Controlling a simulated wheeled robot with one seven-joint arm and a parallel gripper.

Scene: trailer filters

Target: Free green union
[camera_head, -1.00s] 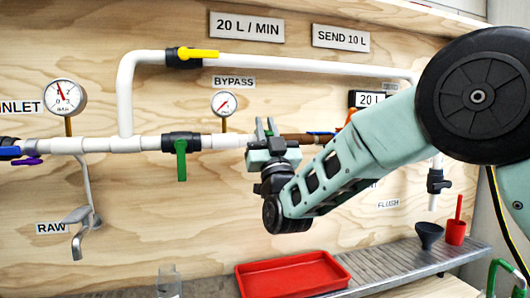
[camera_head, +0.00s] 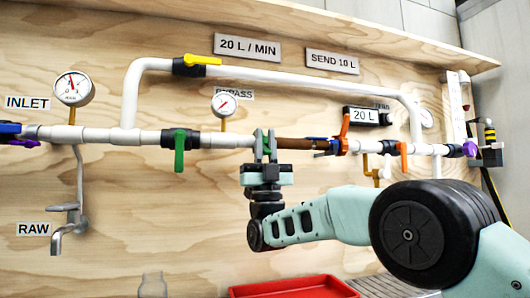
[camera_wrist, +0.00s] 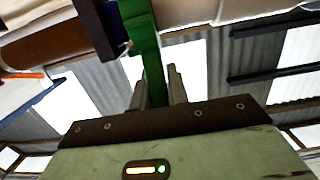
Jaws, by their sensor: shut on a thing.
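The green union (camera_head: 266,149) sits in the white pipe run, just left of the brown filter section (camera_head: 298,144). My gripper (camera_head: 265,140) points up from below, its two fingers on either side of the union. In the wrist view, a green part of the union (camera_wrist: 147,55) runs down between the fingers of my gripper (camera_wrist: 155,88), which is shut on it. Most of the union's body is hidden by the fingers in the head view.
A black valve with a green lever (camera_head: 179,150) is on the pipe to the left. An orange-red lever (camera_head: 344,127) stands to the right. The bypass pipe with a yellow-handled valve (camera_head: 190,66) runs above. A red tray (camera_head: 290,287) lies below.

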